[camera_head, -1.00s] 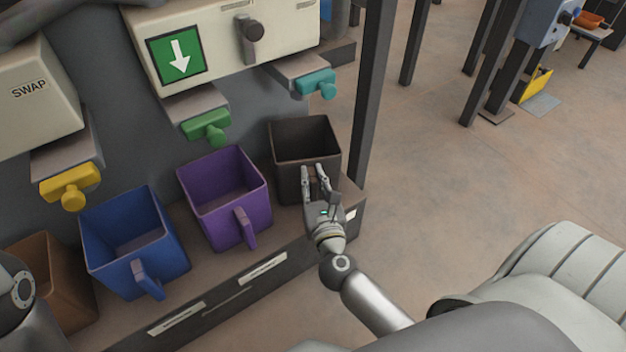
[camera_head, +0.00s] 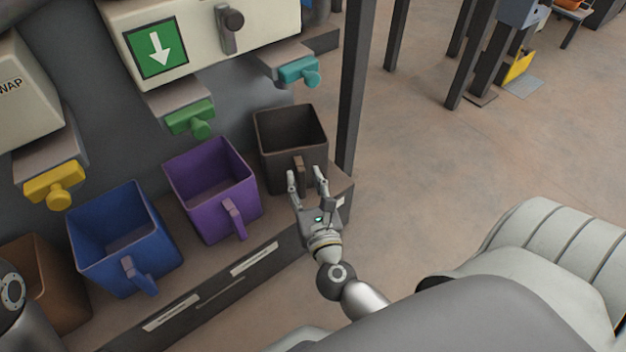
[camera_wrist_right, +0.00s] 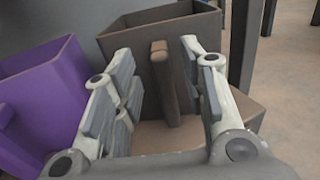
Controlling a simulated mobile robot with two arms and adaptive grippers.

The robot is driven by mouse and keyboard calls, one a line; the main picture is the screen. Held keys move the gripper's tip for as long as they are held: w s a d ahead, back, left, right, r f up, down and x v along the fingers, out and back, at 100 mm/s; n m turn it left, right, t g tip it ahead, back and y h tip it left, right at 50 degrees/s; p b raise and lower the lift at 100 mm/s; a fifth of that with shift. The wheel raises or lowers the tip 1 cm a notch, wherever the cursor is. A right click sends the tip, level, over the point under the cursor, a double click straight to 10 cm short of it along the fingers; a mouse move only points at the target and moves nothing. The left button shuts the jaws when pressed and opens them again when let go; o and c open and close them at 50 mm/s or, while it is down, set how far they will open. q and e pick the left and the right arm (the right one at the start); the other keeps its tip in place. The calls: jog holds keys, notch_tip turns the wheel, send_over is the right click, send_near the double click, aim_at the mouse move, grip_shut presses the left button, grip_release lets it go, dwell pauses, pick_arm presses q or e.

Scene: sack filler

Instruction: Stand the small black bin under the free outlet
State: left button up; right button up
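The small black bin (camera_head: 268,158) stands upright on the ledge at its right end, below and in front of the outlet with the teal knob (camera_head: 299,71). Its handle (camera_head: 299,172) faces me. My right gripper (camera_head: 307,180) is open just in front of the bin. In the right wrist view the bin (camera_wrist_right: 195,45) fills the middle, and its handle (camera_wrist_right: 163,85) stands between the spread fingers (camera_wrist_right: 160,75) with gaps on both sides. My left gripper is not in view; only part of that arm shows at the left edge.
A purple bin (camera_head: 190,205) stands left of the black one, below the green knob (camera_head: 190,118). A blue bin (camera_head: 125,260) and a brown bin (camera_head: 55,290) follow further left, near the yellow knob (camera_head: 53,185). A dark post (camera_head: 353,80) rises right of the black bin.

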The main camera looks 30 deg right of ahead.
jog(key=v, duration=0.7)
jog(key=shift+s, duration=0.2)
